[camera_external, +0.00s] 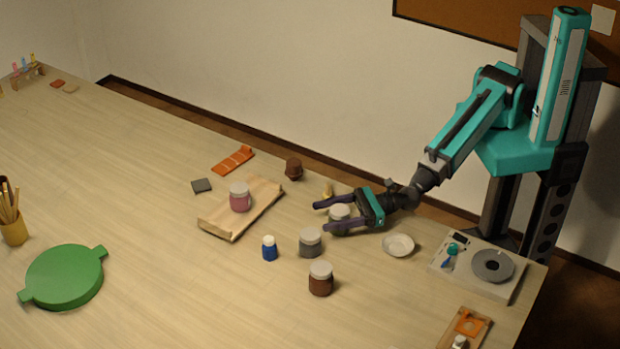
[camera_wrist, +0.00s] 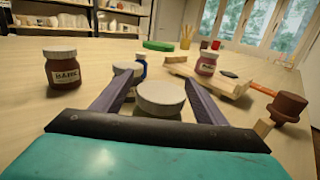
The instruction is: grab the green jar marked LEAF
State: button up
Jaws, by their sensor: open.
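My gripper (camera_external: 322,217) is open, with its two dark fingers on either side of a white-lidded jar (camera_external: 340,212). In the wrist view this jar's lid (camera_wrist: 160,97) lies between the fingers (camera_wrist: 156,80). Its body is mostly hidden, and I cannot make out its colour or label. I cannot tell whether the fingers touch it. A grey jar (camera_external: 310,243) stands just in front of it in the external view. No jar is clearly green, and no LEAF label is readable.
A brown jar (camera_external: 320,282) and a small blue bottle (camera_external: 269,250) stand nearby. A pink jar (camera_external: 240,200) sits on a wooden board (camera_external: 262,203). A white bowl (camera_external: 398,244) is right of the gripper. A brown stamp-like object (camera_external: 293,168) stands behind. The table's left middle is clear.

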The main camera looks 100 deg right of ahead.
jog(key=shift+w, duration=0.4)
dwell(0.3)
jog(key=c, duration=1.3)
